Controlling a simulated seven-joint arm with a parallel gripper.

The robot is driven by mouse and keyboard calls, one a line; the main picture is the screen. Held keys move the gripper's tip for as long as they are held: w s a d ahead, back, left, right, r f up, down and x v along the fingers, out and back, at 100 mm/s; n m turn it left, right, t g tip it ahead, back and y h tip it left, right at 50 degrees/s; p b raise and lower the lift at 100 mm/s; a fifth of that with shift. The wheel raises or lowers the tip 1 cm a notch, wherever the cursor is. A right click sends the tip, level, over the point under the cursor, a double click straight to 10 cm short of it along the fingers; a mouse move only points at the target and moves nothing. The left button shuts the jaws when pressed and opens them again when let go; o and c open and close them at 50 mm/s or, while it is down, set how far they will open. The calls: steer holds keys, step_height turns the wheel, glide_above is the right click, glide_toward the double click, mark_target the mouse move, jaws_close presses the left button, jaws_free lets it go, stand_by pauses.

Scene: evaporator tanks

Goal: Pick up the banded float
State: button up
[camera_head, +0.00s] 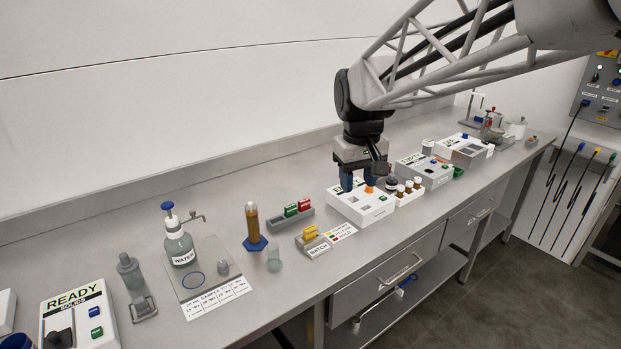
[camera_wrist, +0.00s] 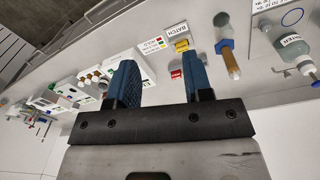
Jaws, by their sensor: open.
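I cannot make out a banded float for sure in either view. An amber-brown cylinder (camera_head: 253,220) stands upright on a blue six-sided base, and it also shows in the wrist view (camera_wrist: 231,62); any float in it is too small to tell. My gripper (camera_head: 358,184) is over the white box (camera_head: 350,207) to the right of the cylinder. A small orange piece (camera_head: 369,190) shows by its right finger. In the wrist view my gripper (camera_wrist: 160,68) has its two blue fingers wide apart, with nothing between them.
A grey rack (camera_head: 290,218) with green and red blocks and a BATCH holder (camera_head: 313,241) with yellow blocks lie between cylinder and white box. Brown bottles (camera_head: 408,187) stand right of my gripper. A WATER bottle (camera_head: 180,246) stands left of the cylinder. The bench's front strip is mostly clear.

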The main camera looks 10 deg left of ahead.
steer(key=w+a+f+n, duration=0.3)
steer(key=w+a, duration=0.6)
steer(key=a, duration=0.5)
steer(key=n+g+h, duration=0.1)
steer(key=n, duration=0.1)
glide_above(250, 203)
step_height(250, 203, down, 6)
steer(key=shift+w+a, duration=0.4)
steer(key=shift+a, duration=0.05)
steer(key=shift+f, duration=0.15)
steer(key=shift+s+d+f, duration=0.1)
steer(key=shift+d+f, duration=0.05)
steer(key=shift+f, duration=1.05)
steer(key=shift+f, duration=0.1)
steer(key=shift+s+d+f, duration=0.1)
steer(key=shift+f, duration=1.15)
steer(key=shift+s+d+f, duration=0.1)
steer(key=shift+f, duration=1.15)
steer(key=shift+c, duration=0.4)
jaws_close()
